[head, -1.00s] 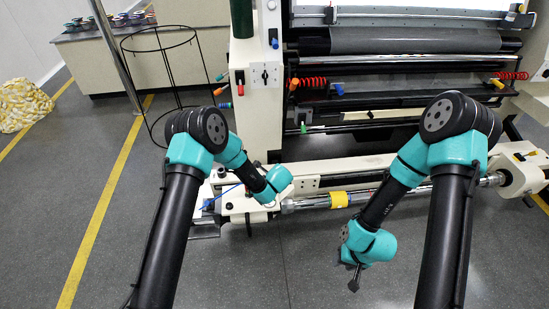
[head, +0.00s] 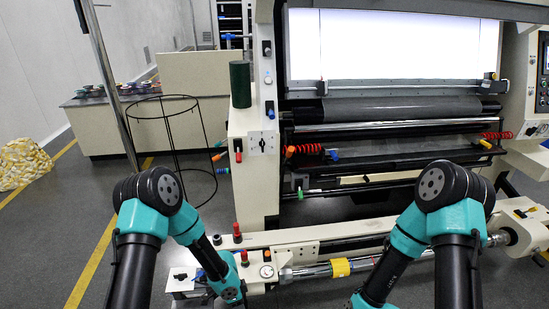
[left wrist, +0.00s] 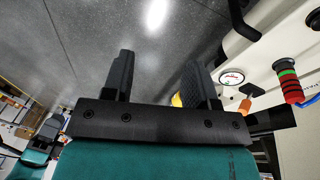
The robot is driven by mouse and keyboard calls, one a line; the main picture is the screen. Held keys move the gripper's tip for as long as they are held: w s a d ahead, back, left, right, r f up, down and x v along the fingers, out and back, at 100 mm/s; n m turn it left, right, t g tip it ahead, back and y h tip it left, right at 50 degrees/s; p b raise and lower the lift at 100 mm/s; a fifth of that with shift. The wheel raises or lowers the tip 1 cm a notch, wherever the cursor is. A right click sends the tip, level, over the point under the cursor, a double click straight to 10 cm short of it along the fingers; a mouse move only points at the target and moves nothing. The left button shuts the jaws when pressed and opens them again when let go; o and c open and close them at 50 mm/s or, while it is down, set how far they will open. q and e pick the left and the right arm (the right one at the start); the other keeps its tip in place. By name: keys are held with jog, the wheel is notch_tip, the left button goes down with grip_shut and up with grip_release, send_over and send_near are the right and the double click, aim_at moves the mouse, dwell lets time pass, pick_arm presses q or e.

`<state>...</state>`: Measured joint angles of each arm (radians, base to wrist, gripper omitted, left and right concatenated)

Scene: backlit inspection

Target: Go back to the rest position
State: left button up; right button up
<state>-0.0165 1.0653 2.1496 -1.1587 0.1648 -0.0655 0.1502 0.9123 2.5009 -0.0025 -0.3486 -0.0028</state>
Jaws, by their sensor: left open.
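My left gripper (left wrist: 160,80) shows in the left wrist view with its two dark fingers apart and nothing between them. Grey floor lies beyond the fingertips. In the head view my left arm bends down toward the machine's low front rail, and its gripper is not clearly visible there. My right arm reaches down at the lower right of the head view, and its gripper is below the picture's edge.
The machine has a bright backlit panel (head: 395,45) above a dark roller (head: 400,108). A low shaft with a yellow band (head: 341,267) runs across the front. A black wire stand (head: 172,150) stands at left. Open floor (head: 50,235) lies at far left.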

pick_arm(q)
jog(key=s+a+r+n+t, duration=0.1)
jog(key=s+a+r+n, duration=0.1)
jog(key=s+a+n, duration=0.2)
jog(key=s+a+r+n+t+h, duration=0.1)
jog(key=s+a+n, duration=0.4)
jog(key=s+n, duration=0.6)
jog(key=shift+a+r+n+h, duration=0.3)
jog(key=shift+r+n, duration=0.15)
jog(key=shift+n, duration=0.25)
